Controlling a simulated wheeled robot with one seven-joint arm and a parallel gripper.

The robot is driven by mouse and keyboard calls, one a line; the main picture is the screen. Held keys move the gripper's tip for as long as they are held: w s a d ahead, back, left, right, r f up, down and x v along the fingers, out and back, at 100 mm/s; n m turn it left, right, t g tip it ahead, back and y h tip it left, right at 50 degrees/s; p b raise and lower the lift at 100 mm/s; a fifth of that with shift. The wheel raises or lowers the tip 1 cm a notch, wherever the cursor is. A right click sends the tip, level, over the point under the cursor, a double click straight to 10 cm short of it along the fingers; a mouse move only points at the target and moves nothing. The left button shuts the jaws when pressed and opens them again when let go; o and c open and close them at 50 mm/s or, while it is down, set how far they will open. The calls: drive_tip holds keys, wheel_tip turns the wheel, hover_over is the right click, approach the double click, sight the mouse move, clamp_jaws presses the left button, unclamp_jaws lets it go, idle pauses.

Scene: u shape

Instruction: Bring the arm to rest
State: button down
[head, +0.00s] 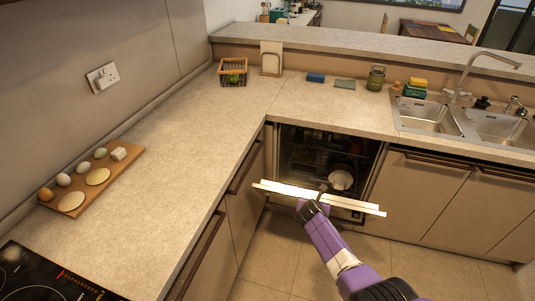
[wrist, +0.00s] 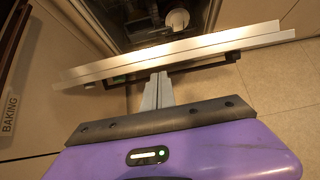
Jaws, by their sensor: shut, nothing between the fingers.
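My purple arm reaches from the lower right in the head view. My gripper (head: 317,197) is at the front of the dishwasher door, close to its top edge. In the wrist view my gripper (wrist: 160,82) has its two grey fingers together with nothing between them. The fingertips are just below the door's pale edge; I cannot tell whether they touch it. The dishwasher door (head: 340,202) is partly open and tilted outward. It also shows in the wrist view (wrist: 180,52). Inside, a white dish (head: 341,180) stands in the dark rack.
The counter (head: 190,180) runs along the left and back, mostly clear. A board (head: 92,180) with eggs, a hob (head: 45,275), a wire basket (head: 233,75) and a double sink (head: 430,115) are on it. Floor (head: 275,265) is free in front of the dishwasher.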

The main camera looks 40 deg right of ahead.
drive_tip(key=w+a+r+m+t+y, duration=0.1)
drive_tip(key=w+a+r+m+t, duration=0.35)
drive_tip(key=r+m, duration=0.35)
drive_tip(key=s+a+r+m+t+y+b, duration=0.1)
drive_tip(key=s+a+m+t, duration=0.1)
drive_tip(key=s+a+m, duration=0.3)
drive_tip(key=s+a+r+m+t+y+b, duration=0.1)
drive_tip(key=s+a+m+t, duration=0.1)
drive_tip(key=a+m, duration=0.35)
drive_tip(key=s+a+r+m+y+b, duration=0.1)
drive_tip(key=s+a+r, duration=0.3)
drive_tip(key=s, duration=0.9)
drive_tip(key=s+a+r+m+y+b, duration=0.2)
drive_tip(key=s+a, duration=0.6)
drive_tip(key=s, duration=0.5)
drive_tip(key=s+a+r+m+y+b, duration=0.1)
drive_tip(key=s+a+r+m, duration=0.3)
drive_tip(key=s, duration=0.9)
wheel_tip(320, 180, up, 3)
drive_tip(key=a, duration=0.2)
drive_tip(key=shift+a+f+y+b, duration=0.15)
drive_tip(key=shift+a+y+b, duration=0.15)
